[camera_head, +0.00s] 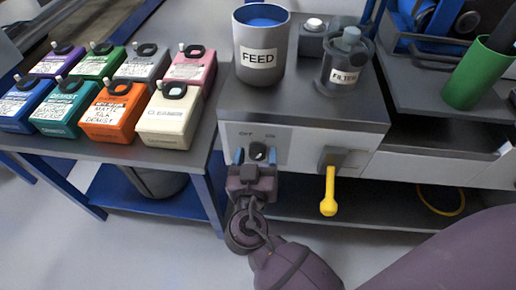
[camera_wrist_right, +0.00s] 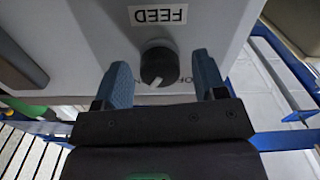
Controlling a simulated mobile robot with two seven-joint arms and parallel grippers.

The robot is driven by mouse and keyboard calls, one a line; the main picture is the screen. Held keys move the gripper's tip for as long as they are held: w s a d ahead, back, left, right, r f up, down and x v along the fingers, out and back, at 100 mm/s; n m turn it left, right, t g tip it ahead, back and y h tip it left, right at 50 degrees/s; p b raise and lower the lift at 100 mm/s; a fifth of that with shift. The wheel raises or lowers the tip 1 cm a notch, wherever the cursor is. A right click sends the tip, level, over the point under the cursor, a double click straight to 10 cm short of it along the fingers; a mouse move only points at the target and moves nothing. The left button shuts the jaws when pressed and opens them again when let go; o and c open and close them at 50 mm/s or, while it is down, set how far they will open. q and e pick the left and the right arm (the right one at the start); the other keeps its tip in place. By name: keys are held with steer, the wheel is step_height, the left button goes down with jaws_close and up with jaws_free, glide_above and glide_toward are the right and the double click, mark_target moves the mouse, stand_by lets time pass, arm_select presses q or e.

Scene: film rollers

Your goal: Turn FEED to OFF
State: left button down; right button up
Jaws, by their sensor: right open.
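The FEED knob is a round black dial (camera_head: 258,152) on the grey machine's front panel, below small OFF (left) and ON (right) labels. In the right wrist view, which is upside down, the black knob (camera_wrist_right: 159,62) shows whole. Its white pointer mark is turned slightly to the ON side. A FEED label (camera_wrist_right: 158,15) is on the panel by it. My right gripper (camera_head: 256,157) is open in front of the panel. Its blue fingertips are on either side of the knob, with a visible gap on each side. My left gripper is not in view.
A yellow-handled lever (camera_head: 329,190) hangs right of the knob. A FEED canister (camera_head: 263,60) and a FILTER canister (camera_head: 343,70) stand on the machine (camera_head: 300,118). Several coloured boxes sit on the left table. A green cup (camera_head: 478,75) is at right.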

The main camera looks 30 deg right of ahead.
stand_by(0.3)
steer(key=c, duration=0.9)
